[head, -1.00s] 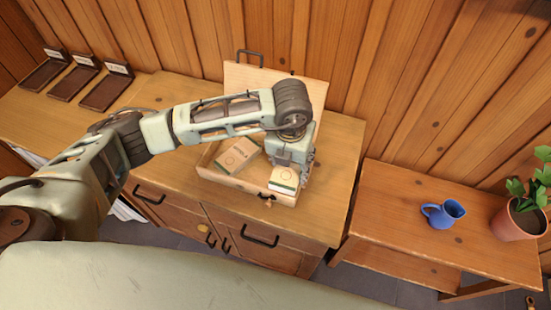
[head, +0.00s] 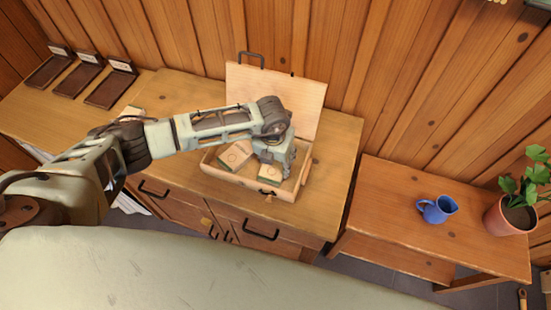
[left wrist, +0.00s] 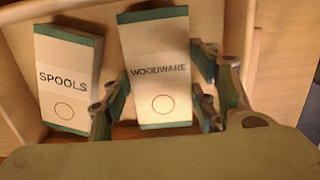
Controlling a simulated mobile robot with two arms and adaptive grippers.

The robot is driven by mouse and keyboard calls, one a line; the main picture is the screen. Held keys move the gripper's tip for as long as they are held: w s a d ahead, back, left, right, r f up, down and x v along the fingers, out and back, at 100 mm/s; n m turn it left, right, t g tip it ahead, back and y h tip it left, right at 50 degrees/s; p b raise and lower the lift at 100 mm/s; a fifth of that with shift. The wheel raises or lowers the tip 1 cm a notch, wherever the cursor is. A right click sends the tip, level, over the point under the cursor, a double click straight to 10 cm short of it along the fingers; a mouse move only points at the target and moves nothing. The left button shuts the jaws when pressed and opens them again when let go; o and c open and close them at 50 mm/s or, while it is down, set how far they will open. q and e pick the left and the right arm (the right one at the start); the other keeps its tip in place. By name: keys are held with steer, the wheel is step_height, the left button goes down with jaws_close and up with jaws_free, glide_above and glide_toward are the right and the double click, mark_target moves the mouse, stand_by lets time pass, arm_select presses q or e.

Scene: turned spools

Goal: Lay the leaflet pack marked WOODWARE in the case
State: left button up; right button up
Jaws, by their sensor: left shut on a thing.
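The open wooden case (head: 225,175) stands on the cabinet top with its lid (head: 300,95) raised at the back. My left gripper (head: 277,172) is over the case's right part, shut on the WOODWARE pack (head: 271,171). In the left wrist view the WOODWARE pack (left wrist: 160,95) is cream with green ends, between the fingers (left wrist: 160,100). I cannot tell whether it touches the case floor. The SPOOLS pack (head: 233,153) lies tilted in the case's left part; it also shows in the left wrist view (left wrist: 68,80), left of the WOODWARE pack. My right gripper is not in view.
Several dark labelled trays (head: 80,75) stand at the back left of the counter. A lower wooden table (head: 400,215) at the right holds a blue jug (head: 437,209) and a potted plant (head: 515,205). The cabinet top right of the case is clear.

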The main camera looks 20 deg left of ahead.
mark_target(274, 166)
arm_select(q)
steer(key=shift+f, duration=0.15)
steer(key=o, duration=1.2)
steer(key=shift+o, duration=0.2)
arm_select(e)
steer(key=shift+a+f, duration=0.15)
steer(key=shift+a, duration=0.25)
arm_select(q)
step_height(274, 166, up, 12)
steer(key=s+b, duration=0.1)
steer(key=b, duration=0.3)
steer(key=shift+s, duration=0.25)
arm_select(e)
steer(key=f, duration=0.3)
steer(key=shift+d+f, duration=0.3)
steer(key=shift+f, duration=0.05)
